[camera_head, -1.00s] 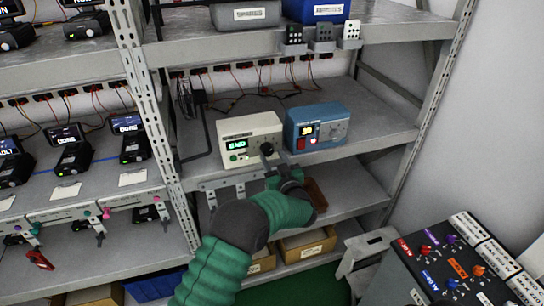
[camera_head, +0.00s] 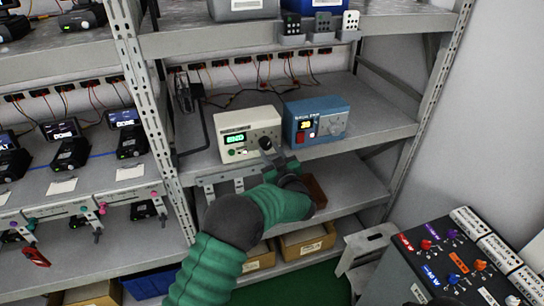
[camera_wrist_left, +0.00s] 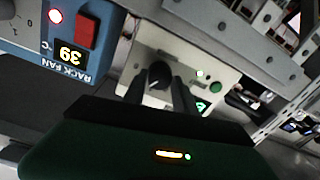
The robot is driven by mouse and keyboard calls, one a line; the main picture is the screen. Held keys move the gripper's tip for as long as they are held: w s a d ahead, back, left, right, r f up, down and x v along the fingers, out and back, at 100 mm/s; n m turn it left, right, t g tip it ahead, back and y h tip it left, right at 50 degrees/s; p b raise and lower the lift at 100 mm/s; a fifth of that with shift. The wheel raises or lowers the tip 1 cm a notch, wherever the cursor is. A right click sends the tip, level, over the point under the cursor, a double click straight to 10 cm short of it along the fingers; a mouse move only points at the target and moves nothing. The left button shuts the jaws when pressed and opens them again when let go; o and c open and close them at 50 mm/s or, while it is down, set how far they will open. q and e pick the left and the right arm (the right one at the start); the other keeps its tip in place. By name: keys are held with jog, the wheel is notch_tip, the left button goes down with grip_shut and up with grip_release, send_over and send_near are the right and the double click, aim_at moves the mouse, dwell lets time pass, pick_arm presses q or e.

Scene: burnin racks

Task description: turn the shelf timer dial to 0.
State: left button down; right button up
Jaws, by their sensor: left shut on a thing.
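The shelf timer is a cream box (camera_head: 240,122) on the middle shelf, with a green lit display (camera_head: 235,139) and a black dial (camera_head: 265,143) at the right of its front. The dial also shows in the left wrist view (camera_wrist_left: 159,73), between the dark fingers. My left gripper (camera_head: 268,153) reaches the dial from the front and below and is shut on it. The fingers hide part of the dial, so I cannot tell its pointer's exact setting. The display is too small to read surely. My right gripper is not in view.
A blue rack fan box (camera_head: 316,122) with a red switch and lit number stands close at the timer's right. A metal upright (camera_head: 150,130) is at left. A grey panel with coloured knobs (camera_head: 435,265) is at lower right. The shelf behind the boxes is mostly clear.

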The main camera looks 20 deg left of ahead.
pick_arm(q)
jog(key=n+b, duration=0.6)
jog(key=b, duration=0.1)
jog(key=n+b, duration=0.3)
jog(key=shift+w+a+r, duration=0.1)
jog(key=shift+a+r, duration=0.3)
jog(key=n+b, duration=0.9)
jog(key=b, duration=0.2)
jog(key=shift+r+h, duration=0.1)
jog(key=shift+h, duration=0.2)
jog(key=n+b, duration=0.2)
jog(key=b, duration=0.1)
jog(key=shift+s+a+r+n, duration=0.1)
jog(key=shift+s+r+n, duration=0.1)
jog(key=shift+n, duration=0.2)
jog(key=shift+r+n+b, duration=0.1)
jog(key=shift+n+b, duration=0.2)
jog(key=shift+n, duration=0.1)
jog(key=c, duration=0.9)
grip_release()
jog(key=shift+w+d+f, duration=0.15)
jog(key=shift+d+f, duration=0.15)
jog(key=shift+f, duration=0.1)
